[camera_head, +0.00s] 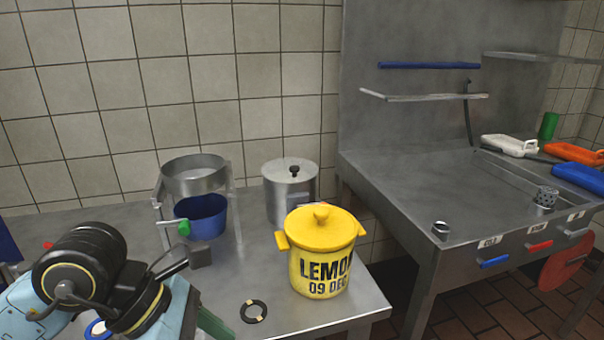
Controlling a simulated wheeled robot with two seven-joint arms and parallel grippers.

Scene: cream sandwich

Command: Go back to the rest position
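My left arm comes in at the lower left, with light blue links and a large black joint. Its dark gripper end (172,268) is over the left part of the metal table, close to a small dark grey block. I cannot make out two separate fingers, nor whether the gripper touches the block. My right gripper is not in view.
The metal table (350,307) holds a yellow lidded pot (321,258) at its right end, a lidded steel pot (291,192), a steel stand with a blue pot (203,218), and a black ring (253,312). A steel sink counter (392,190) stands to the right, past a gap.

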